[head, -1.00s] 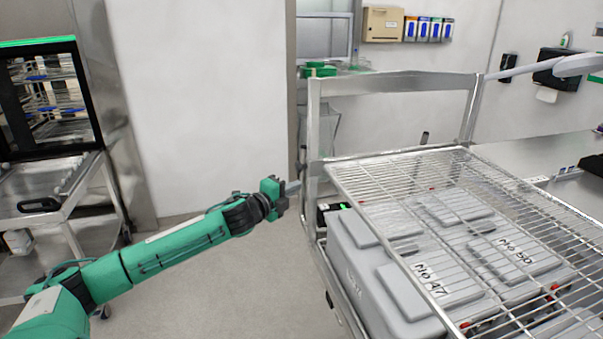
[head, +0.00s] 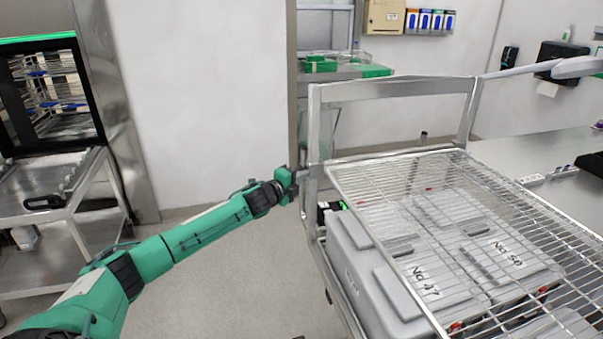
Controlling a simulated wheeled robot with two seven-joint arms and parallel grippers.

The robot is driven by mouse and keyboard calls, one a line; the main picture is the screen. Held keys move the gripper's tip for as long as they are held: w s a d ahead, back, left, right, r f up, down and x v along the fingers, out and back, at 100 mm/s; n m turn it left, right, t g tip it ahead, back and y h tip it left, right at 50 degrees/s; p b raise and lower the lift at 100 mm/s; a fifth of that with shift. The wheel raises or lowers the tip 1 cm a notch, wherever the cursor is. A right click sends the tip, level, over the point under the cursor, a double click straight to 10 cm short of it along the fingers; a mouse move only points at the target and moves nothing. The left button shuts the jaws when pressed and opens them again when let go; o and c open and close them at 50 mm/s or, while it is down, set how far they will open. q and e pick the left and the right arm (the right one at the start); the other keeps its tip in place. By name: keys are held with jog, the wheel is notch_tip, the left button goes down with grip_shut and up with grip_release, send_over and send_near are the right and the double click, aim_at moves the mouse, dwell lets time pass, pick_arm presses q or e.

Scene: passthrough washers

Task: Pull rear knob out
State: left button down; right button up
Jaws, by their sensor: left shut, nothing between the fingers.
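My left gripper (head: 304,174) is at the end of the green arm reaching in from the left. Its fingers are shut with nothing between them. They point right, at the left rear post of the metal cart (head: 314,130), and appear to meet or overlap it in the view. Whether they touch it I cannot tell. No rear knob can be made out clearly; it may be hidden behind the gripper or too small. My right gripper is not in view.
The cart carries a wire rack (head: 500,200) over grey boxes (head: 370,270) with handwritten labels. A metal trolley (head: 60,200) stands by a glass-fronted washer (head: 50,95) at left. A steel counter (head: 540,150) is at right. Grey floor (head: 235,270) is clear between.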

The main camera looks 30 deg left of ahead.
pick_arm(q)
jog(key=shift+w, duration=0.1)
jog(key=shift+s+a, duration=0.9)
jog(key=shift+s, duration=0.25)
jog(key=shift+d, duration=0.1)
